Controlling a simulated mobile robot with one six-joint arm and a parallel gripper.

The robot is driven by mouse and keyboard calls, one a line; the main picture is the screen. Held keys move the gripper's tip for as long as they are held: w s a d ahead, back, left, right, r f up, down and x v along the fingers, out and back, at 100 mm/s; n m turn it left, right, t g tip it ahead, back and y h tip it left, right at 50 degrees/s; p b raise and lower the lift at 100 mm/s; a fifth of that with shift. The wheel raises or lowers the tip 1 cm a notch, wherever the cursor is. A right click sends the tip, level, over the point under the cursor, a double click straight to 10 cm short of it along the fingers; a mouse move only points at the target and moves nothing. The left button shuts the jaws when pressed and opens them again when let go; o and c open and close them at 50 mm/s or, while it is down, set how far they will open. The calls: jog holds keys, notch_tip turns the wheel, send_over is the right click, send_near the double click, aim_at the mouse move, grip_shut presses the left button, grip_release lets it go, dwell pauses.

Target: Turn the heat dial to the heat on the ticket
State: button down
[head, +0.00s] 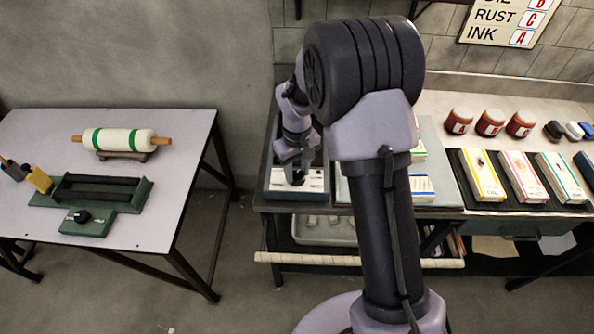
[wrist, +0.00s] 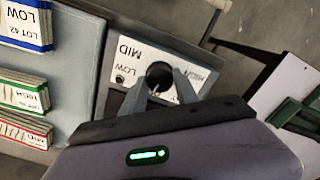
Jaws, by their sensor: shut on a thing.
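The heat dial is a dark round knob (wrist: 159,73) on a white panel (wrist: 128,52) marked LOW, MID and HIGH. My gripper (wrist: 160,82) is shut on the knob, a finger on each side. The direction the dial points is hidden or too small to tell. In the head view, my gripper (head: 297,172) is over the white panel (head: 283,186) at the bench's left end. In the wrist view, a blue-edged card (wrist: 27,22) reads LOW and LOT 42. A green-edged card (wrist: 25,95) appears to read HIGH, and a red-edged card (wrist: 25,130) lies below it. I cannot tell which is the ticket.
A separate table (head: 150,215) at left holds a green-banded roller (head: 118,140) and a green device (head: 100,190). On the bench, several boxes stand on a black mat (head: 466,182), with red-brown jars (head: 490,123) behind. My arm hides the bench's middle.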

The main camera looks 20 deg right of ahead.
jog(key=m, duration=0.4)
jog(key=shift+b, duration=0.3)
jog(key=m, duration=0.4)
jog(key=shift+b, duration=0.35)
jog(key=m+b, duration=0.1)
jog(key=m, duration=0.6)
jog(key=shift+b, duration=0.4)
jog(key=m+b, duration=0.1)
jog(key=m, duration=0.4)
jog(key=shift+m+b, duration=0.35)
jog(key=shift+m, duration=0.05)
jog(key=m+b, duration=0.1)
jog(key=m, duration=0.3)
jog(key=shift+m+b, duration=0.3)
jog(key=c, duration=0.9)
grip_release()
